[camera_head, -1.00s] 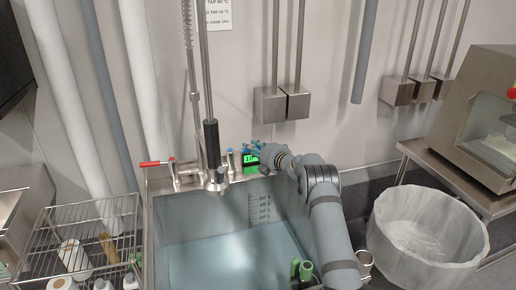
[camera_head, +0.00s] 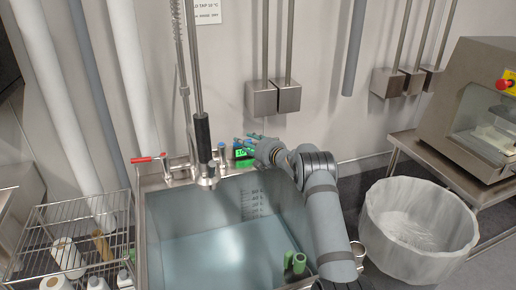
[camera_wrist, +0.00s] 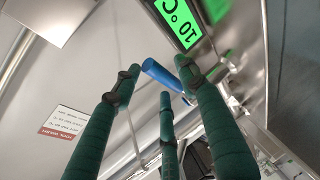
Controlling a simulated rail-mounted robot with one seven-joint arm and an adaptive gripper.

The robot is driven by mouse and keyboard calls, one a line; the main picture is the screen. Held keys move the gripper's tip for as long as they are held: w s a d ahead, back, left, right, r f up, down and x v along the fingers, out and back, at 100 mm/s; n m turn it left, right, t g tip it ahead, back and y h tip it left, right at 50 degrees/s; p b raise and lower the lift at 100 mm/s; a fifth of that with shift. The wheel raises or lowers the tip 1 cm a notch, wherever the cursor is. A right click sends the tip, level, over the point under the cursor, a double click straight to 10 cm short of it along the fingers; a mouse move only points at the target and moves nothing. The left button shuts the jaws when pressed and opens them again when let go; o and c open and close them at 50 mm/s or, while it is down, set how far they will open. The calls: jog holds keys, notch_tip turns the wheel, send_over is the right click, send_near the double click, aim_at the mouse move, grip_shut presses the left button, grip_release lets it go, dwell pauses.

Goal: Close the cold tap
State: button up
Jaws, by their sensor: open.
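The cold tap's blue handle (camera_head: 222,147) stands on the sink's back ledge, right of the spray column. In the wrist view the blue handle (camera_wrist: 163,74) lies between and beyond my spread green fingers; I cannot tell whether any finger touches it. My gripper (camera_head: 246,141) is open, just right of the tap in the head view, above a green display (camera_head: 243,154). In the wrist view my gripper (camera_wrist: 158,80) shows empty fingers, and the display (camera_wrist: 182,22) reads 10 °C. The red tap lever (camera_head: 148,160) points left.
The sink basin (camera_head: 190,235) holds bluish water. The spray column (camera_head: 202,140) stands left of the blue handle. A wire rack (camera_head: 60,215) is at left, a lined bin (camera_head: 420,235) at right. Steel wall boxes (camera_head: 275,97) hang above my gripper.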

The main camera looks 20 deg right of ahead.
jog(key=v, duration=1)
jog(key=shift+s, duration=0.2)
jog(key=shift+c, duration=0.4)
